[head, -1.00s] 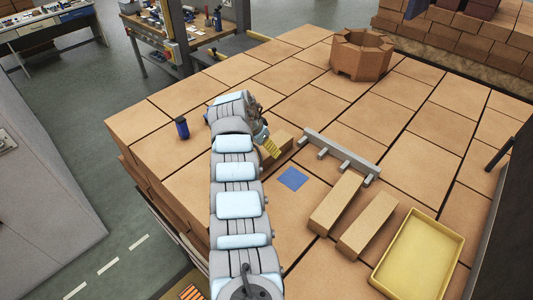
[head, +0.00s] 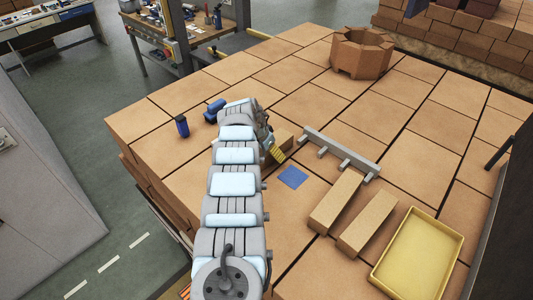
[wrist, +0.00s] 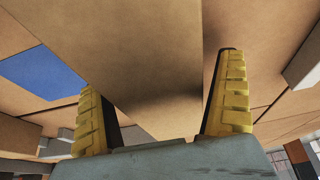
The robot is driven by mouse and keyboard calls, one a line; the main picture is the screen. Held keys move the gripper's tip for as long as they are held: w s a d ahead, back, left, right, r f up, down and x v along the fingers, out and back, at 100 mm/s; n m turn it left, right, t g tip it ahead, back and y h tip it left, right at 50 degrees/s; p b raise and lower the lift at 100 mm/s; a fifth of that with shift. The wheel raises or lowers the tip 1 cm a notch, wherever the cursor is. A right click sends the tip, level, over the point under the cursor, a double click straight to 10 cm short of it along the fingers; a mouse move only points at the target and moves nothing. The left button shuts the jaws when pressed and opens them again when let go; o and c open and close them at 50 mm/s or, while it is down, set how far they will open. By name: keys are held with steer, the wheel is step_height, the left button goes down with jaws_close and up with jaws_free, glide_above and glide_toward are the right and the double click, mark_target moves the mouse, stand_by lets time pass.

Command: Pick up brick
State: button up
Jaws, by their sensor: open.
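A tan brick (head: 284,137) lies on the brick-topped surface beside the grey rack, partly hidden behind my gripper in the head view. My gripper (head: 276,151) is at its near end, with a yellow finger showing. In the wrist view my gripper (wrist: 158,72) is open, and the tan brick (wrist: 135,60) fills the space between its two ribbed yellow fingers. I cannot tell whether the fingers touch it. Two more tan bricks (head: 336,203) (head: 367,222) lie side by side to the right.
A blue square (head: 292,177) lies near my gripper. The grey pegged rack (head: 341,156) runs beside it. A yellow tray (head: 380,278) is at the lower right. Blue cylinders (head: 182,126) (head: 214,110) are at the left. A brick ring (head: 361,55) stands at the back.

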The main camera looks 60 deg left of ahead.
steer(key=shift+f, duration=0.15)
steer(key=c, duration=1.3)
steer(key=shift+c, duration=0.2)
